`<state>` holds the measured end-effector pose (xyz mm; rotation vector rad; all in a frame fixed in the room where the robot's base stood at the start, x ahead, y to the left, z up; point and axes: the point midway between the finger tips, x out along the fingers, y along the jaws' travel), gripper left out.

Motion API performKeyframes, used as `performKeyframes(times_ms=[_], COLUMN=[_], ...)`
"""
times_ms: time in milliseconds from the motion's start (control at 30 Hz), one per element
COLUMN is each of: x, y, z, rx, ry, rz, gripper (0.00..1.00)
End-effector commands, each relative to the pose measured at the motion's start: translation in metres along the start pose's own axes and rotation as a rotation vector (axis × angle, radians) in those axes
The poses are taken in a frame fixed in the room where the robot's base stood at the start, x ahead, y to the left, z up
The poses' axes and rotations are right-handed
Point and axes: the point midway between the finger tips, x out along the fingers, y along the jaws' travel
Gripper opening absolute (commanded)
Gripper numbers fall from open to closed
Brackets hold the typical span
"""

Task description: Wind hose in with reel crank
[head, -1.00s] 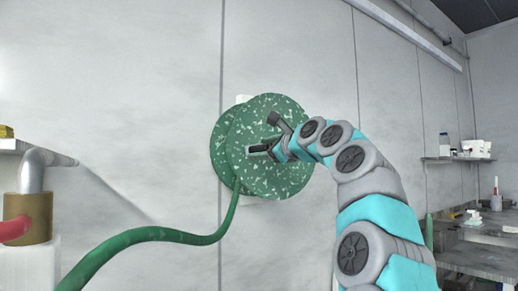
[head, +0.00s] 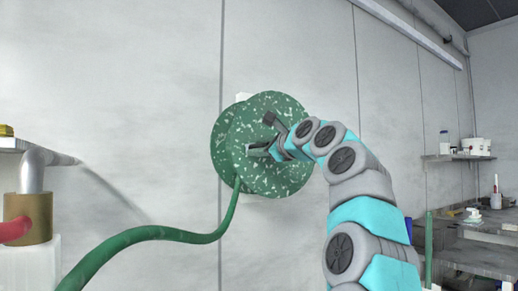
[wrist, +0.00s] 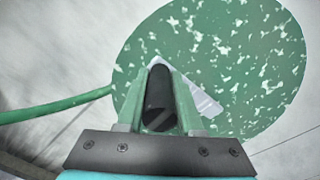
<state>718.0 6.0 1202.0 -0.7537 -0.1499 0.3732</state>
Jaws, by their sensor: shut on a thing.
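The green speckled hose reel (head: 284,168) is mounted on the wall in the middle of the head view; its disc fills the upper right of the wrist view (wrist: 240,60). A black crank handle (wrist: 158,98) stands out from the reel face, with a pale crank arm (wrist: 200,100) behind it. My gripper (head: 258,150) is in front of the reel, its two fingers shut around the black handle. The green hose (head: 165,235) leaves the reel's lower left side and sags down to the lower left; it also shows in the wrist view (wrist: 55,108).
A brass-coloured fitting with a grey pipe elbow (head: 33,180) and a red hose (head: 14,231) stand at the left. A wall shelf (head: 458,157) and a cluttered bench (head: 480,228) are at the right. The wall around the reel is bare.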

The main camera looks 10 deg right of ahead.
Motion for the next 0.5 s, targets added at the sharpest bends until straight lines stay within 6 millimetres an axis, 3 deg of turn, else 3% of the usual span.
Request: performKeyframes(times_ms=[167, 500], x=[0.0001, 0.0001], y=[0.0001, 0.0001], z=[0.0, -0.0001], rx=[0.0, 0.0], ry=[0.0, 0.0], rz=[0.0, 0.0], gripper=[0.0, 0.0])
